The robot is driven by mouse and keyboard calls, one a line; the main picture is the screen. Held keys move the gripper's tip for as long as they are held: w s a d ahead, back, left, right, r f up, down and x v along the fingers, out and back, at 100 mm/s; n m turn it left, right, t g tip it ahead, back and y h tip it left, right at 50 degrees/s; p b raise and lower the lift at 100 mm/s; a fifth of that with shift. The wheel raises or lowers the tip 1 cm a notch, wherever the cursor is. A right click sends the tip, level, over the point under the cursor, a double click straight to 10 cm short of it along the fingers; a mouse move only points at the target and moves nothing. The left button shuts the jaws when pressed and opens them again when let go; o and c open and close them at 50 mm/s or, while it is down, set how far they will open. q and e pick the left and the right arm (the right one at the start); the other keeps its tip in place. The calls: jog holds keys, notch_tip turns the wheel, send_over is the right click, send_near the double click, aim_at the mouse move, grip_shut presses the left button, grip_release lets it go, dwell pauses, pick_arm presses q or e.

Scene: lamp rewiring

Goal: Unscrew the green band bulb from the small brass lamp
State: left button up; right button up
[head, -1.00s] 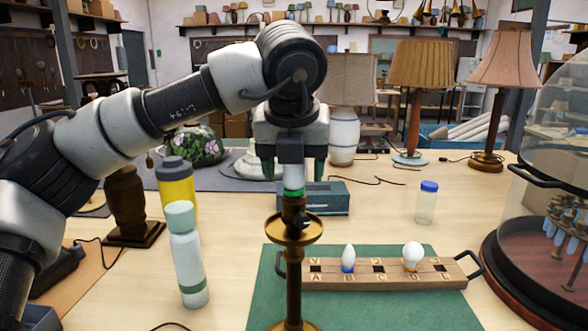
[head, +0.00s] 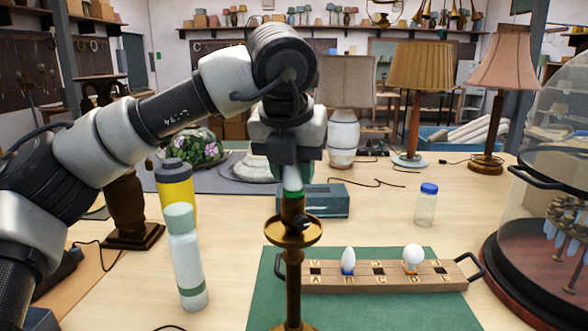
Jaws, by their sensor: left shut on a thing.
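The small brass lamp (head: 293,260) stands upright on the green mat (head: 420,312). The green band bulb (head: 293,193) sits at the top of its socket, and its green ring shows just above the brass. My left gripper (head: 292,178) points straight down over the lamp and is shut on the bulb's white upper part. The jaws hide most of the bulb's glass. Whether the bulb's base is still in the thread cannot be told. My right gripper is not in view.
Right of the lamp, a wooden rack (head: 385,278) holds a blue-based bulb (head: 347,261) and a round white bulb (head: 412,257). A pale bottle (head: 186,257) and a yellow bottle (head: 177,187) stand left. A small jar (head: 427,205) and a glass dome (head: 550,225) stand right.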

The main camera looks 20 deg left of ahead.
pick_arm(q)
jog(key=n+y+b, duration=0.1)
jog(key=n, duration=0.2)
jog(key=shift+f, duration=0.15)
jog(key=shift+n+y+b, duration=0.35)
jog(key=shift+n+y, duration=0.05)
jog(key=shift+n, duration=0.5)
jog(key=shift+n+g+y, duration=0.3)
jog(key=shift+n, duration=0.3)
jog(key=shift+a+n, duration=0.1)
jog(key=shift+n, duration=0.4)
jog(key=shift+r, duration=0.2)
